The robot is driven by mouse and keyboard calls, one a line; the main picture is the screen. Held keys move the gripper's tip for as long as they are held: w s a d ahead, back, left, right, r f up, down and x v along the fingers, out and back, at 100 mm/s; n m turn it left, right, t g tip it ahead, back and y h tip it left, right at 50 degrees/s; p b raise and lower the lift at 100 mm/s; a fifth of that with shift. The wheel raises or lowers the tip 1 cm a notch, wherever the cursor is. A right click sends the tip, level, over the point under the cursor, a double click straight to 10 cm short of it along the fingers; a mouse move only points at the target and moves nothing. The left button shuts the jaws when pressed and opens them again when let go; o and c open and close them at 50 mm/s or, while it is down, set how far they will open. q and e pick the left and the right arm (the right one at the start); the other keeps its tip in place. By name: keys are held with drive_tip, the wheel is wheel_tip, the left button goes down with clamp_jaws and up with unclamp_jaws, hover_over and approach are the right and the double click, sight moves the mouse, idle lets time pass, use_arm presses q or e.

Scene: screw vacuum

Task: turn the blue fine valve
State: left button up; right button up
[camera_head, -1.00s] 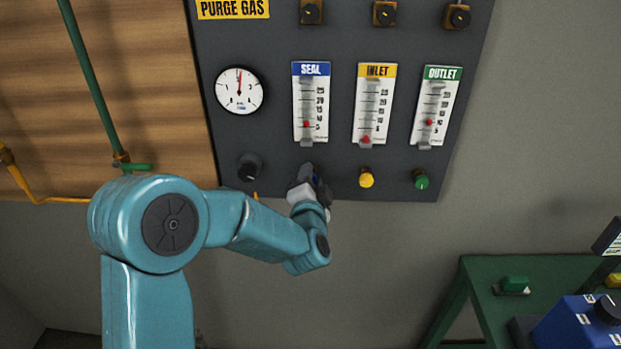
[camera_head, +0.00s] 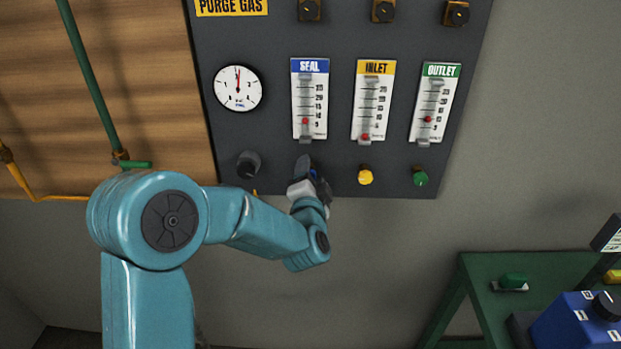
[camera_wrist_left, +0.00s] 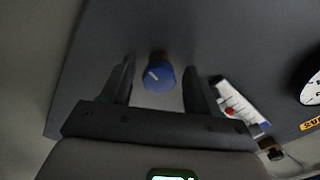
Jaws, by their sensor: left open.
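The blue fine valve is a round blue knob (camera_wrist_left: 159,77) with a white mark, on the dark panel. In the left wrist view it lies between the two fingers of my left gripper (camera_wrist_left: 160,82), with a gap on each side. In the head view my left gripper (camera_head: 308,172) is at the panel below the SEAL flowmeter (camera_head: 309,98) and hides most of the knob. The gripper is open and empty. The SEAL float is a red ball low on its scale. My right gripper is not in view.
On the panel a black knob (camera_head: 248,165) stands left of the gripper. A yellow knob (camera_head: 365,177) and a green knob (camera_head: 420,178) stand right of it. A dial gauge (camera_head: 238,88) is above left. A green bench (camera_head: 480,275) with a blue box (camera_head: 580,325) stands lower right.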

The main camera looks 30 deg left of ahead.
use_arm(q)
drive_tip(key=b+v, duration=0.6)
drive_tip(key=v, duration=1)
drive_tip(key=shift+d+b, duration=0.25)
drive_tip(key=shift+b, duration=0.1)
drive_tip(key=shift+s, duration=0.1)
